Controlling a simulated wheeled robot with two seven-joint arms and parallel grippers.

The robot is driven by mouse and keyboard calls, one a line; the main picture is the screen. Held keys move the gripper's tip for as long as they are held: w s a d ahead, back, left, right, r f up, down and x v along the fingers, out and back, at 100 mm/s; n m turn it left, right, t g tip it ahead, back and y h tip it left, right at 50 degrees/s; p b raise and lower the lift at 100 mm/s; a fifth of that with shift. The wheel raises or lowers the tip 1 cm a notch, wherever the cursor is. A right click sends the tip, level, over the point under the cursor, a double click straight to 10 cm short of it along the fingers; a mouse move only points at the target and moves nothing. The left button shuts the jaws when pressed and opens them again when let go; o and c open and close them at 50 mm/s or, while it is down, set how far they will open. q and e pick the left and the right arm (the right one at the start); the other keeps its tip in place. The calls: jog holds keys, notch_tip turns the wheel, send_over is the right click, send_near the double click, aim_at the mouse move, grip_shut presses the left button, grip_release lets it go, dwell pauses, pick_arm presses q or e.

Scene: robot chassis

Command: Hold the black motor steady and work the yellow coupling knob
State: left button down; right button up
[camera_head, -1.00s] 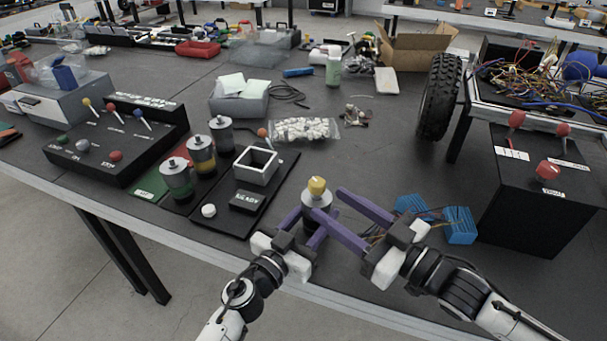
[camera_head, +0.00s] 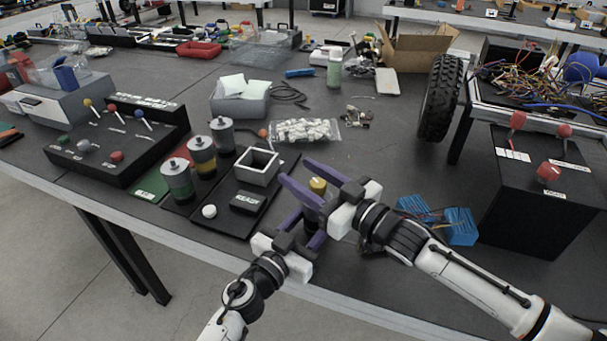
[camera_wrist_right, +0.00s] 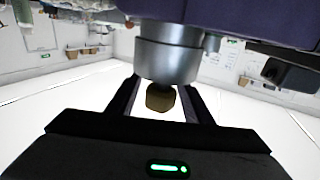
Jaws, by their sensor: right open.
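The black motor (camera_head: 311,217) stands upright near the table's front edge, partly hidden by purple fingers. Its yellow coupling knob (camera_head: 317,184) is on top. My left gripper (camera_head: 309,212) has a finger on each side of the motor body and is shut on it. My right gripper (camera_head: 296,171) is open. Its two fingers reach over the motor at knob height, one on each side of the knob, with gaps. In the right wrist view the knob (camera_wrist_right: 160,97) hangs below a silver collar (camera_wrist_right: 168,55), between the dark fingers, so that view looks upside down.
A black fixture with a square socket (camera_head: 257,166) and a white button (camera_head: 209,211) lies left of the motor. Several capped cylinders (camera_head: 176,181) stand beyond it. Blue blocks (camera_head: 461,226) with wires lie at right, near a black box (camera_head: 535,215) with red knobs.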

jog(key=shift+w, duration=0.1)
jog(key=c, duration=1.1)
jog(key=shift+o, duration=0.2)
jog(key=shift+a, duration=0.15)
jog(key=shift+w+r+m+t+h, duration=0.1)
jog(key=shift+m+t+h, duration=1)
jog(key=m+t+h, duration=0.1)
jog(key=h, duration=0.1)
jog(key=d+m+t+h, duration=0.1)
jog(key=shift+w+d+m+h, duration=0.2)
jog(key=shift+w+m+h, duration=0.1)
jog(key=shift+w+h, duration=0.1)
jog(key=o, duration=1.1)
jog(key=shift+c, duration=0.2)
